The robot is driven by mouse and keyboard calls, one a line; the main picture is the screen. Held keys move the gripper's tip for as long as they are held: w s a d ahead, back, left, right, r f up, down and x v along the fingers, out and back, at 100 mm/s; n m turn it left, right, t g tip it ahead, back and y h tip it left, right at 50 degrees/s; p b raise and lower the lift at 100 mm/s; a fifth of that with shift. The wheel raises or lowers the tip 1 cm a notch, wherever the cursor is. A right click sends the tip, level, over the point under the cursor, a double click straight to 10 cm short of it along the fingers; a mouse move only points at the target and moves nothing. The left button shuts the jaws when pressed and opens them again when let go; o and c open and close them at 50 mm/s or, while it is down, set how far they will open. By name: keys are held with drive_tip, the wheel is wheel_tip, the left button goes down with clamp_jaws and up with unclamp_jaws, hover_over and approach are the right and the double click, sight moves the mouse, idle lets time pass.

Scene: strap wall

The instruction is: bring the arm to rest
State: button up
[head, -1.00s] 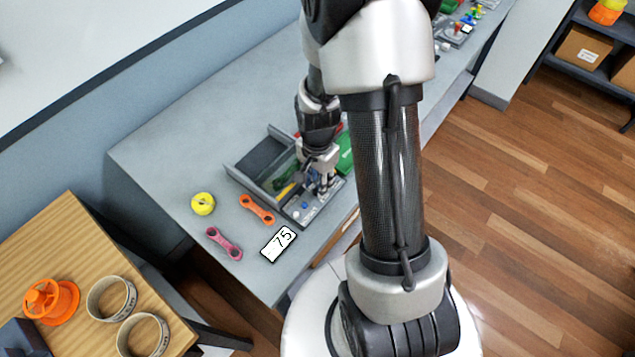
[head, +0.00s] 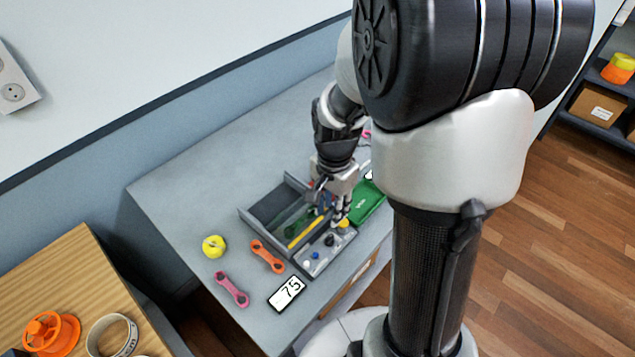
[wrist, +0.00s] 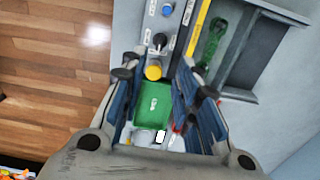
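A wooden table (head: 70,275) with an orange part (head: 50,333) stands left. The table's back left is clear.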

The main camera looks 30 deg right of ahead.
drive_tip(key=s+a+r+n+t, duration=0.2)
drive_tip(key=s+a+r+n, duration=0.3)
drive_tip(key=s+r+n, duration=0.2)
drive_tip(key=s+a+r+n+t, duration=0.2)
drive_tip(key=s+a+r+n, duration=0.3)
drive_tip(key=r, duration=0.5)
drive_tip(key=shift+s+a+n+t, duration=0.3)
drive_tip(key=shift+s+n, duration=0.65)
drive_tip(key=shift+n, duration=0.15)
drive_tip(key=shift+o, duration=0.2)
drive_tip(key=shift+r, duration=0.1)
